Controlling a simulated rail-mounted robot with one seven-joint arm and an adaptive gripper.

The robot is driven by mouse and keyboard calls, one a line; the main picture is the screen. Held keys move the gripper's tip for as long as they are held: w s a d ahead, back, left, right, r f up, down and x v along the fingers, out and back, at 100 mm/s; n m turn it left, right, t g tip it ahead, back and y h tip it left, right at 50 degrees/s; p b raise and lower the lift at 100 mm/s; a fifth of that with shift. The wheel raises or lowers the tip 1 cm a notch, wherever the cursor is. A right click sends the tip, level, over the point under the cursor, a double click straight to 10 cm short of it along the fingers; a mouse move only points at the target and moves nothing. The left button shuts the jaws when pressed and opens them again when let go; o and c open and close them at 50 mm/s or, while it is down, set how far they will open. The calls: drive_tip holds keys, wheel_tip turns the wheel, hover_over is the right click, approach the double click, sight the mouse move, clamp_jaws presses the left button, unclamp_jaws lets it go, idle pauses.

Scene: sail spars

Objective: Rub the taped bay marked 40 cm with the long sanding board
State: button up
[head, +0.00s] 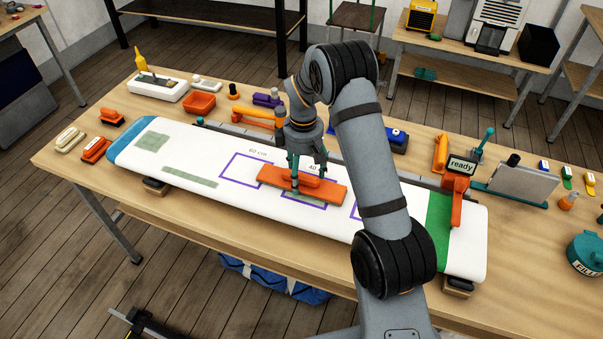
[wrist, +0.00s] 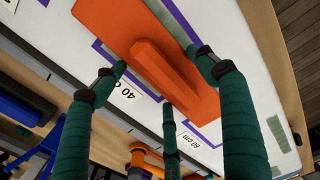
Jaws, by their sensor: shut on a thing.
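The long sanding board (head: 330,192) is orange with a raised grip bar. It lies over the purple-taped bay marked 40 cm (head: 320,208), midway along a long white panel (head: 215,150). It covers much of that bay; a grey-green strip shows along its near edge. It appears flat on the panel, though contact underneath is hidden. My gripper (head: 297,178) comes down from above and is shut on the grip bar. In the wrist view the teal-wrapped fingers stand around the orange bar (wrist: 165,75), and the 40 cm label (wrist: 125,92) shows beside the board.
The 60 cm bay (head: 238,170) lies left; another bay at right is partly behind my arm. Grey-green patches (head: 190,177) mark the panel's left part. Behind it stand an orange tray (head: 199,104), orange tools and a "ready" sign (head: 462,165). Small sanding blocks (head: 96,150) sit left.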

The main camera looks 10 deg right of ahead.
sight(329, 186)
drive_tip(key=shift+d, duration=0.1)
drive_tip(key=shift+s+d+b, duration=0.35)
drive_tip(key=shift+s+d, duration=0.4)
drive_tip(key=shift+d, duration=0.2)
drive_tip(key=shift+d, duration=0.1)
drive_tip(key=shift+s+d+b, duration=0.35)
drive_tip(key=shift+s+d, duration=0.4)
drive_tip(key=shift+d, duration=0.3)
drive_tip(key=shift+d, duration=0.1)
drive_tip(key=shift+s+d, duration=0.75)
drive_tip(key=shift+d, duration=0.3)
drive_tip(key=shift+r, duration=0.1)
wheel_tip(329, 186, up, 5)
drive_tip(key=p, duration=0.3)
drive_tip(key=shift+p, duration=0.3)
